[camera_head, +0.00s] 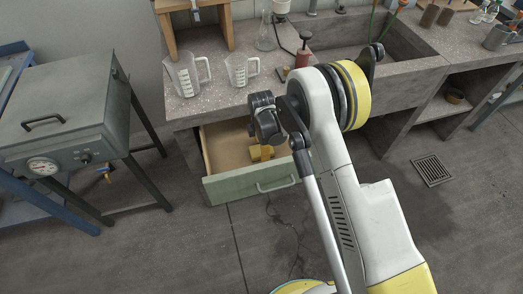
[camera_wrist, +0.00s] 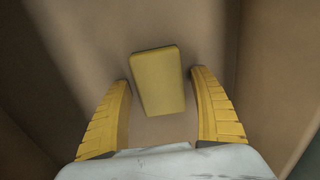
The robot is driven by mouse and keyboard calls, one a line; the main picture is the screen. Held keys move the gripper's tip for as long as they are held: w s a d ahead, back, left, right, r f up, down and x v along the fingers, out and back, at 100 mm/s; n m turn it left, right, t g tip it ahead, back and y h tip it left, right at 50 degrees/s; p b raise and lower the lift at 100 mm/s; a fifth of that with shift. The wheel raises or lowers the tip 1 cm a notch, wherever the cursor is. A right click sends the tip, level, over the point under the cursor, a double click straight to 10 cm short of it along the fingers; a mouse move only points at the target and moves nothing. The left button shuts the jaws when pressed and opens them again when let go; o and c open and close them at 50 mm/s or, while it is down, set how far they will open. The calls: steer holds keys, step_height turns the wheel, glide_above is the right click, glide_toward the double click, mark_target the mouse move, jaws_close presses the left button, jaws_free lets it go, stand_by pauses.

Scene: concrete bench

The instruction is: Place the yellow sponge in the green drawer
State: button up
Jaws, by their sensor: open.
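The green drawer (camera_head: 248,187) is pulled open under the concrete bench, with its pale wooden inside showing. The yellow sponge (camera_wrist: 158,82) lies on the drawer's floor in the wrist view, a plain rectangular block. My gripper (camera_wrist: 162,92) is over the drawer with its two yellow ribbed fingers spread, one on each side of the sponge with gaps between. The gripper is open and does not touch the sponge as far as I can see. In the head view my gripper (camera_head: 261,153) shows inside the drawer's opening; my arm hides part of it, and I cannot clearly separate the sponge from the fingers there.
Two clear measuring jugs (camera_head: 187,75) (camera_head: 240,70), a glass flask (camera_head: 266,32) and a red-based pump (camera_head: 303,50) stand on the benchtop above the drawer. A sink (camera_head: 385,45) is at the right. A grey oven-like box (camera_head: 60,115) stands at the left. The floor before the drawer is clear.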

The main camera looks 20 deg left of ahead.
step_height(320, 180, up, 12)
steer(key=p, duration=0.5)
steer(key=s+d+r+m+t+y, duration=0.1)
steer(key=d+r+m+t, duration=0.1)
steer(key=d+r+m, duration=0.65)
steer(key=s+d+r+m+t, duration=0.1)
steer(key=s+d+r+m, duration=0.15)
steer(key=d+r, duration=1.05)
steer(key=s+d+r+m+t, duration=0.2)
steer(key=s+d+r+m, duration=0.2)
steer(key=s+d+m, duration=0.2)
steer(key=s+d+r+m+t+h, duration=0.1)
steer(key=s+d+r+m+t, duration=0.1)
steer(key=s+d+r+m, duration=0.2)
steer(key=s+d+m, duration=0.3)
steer(key=s, duration=0.4)
steer(key=shift+d+r, duration=0.2)
steer(key=shift+r, duration=0.2)
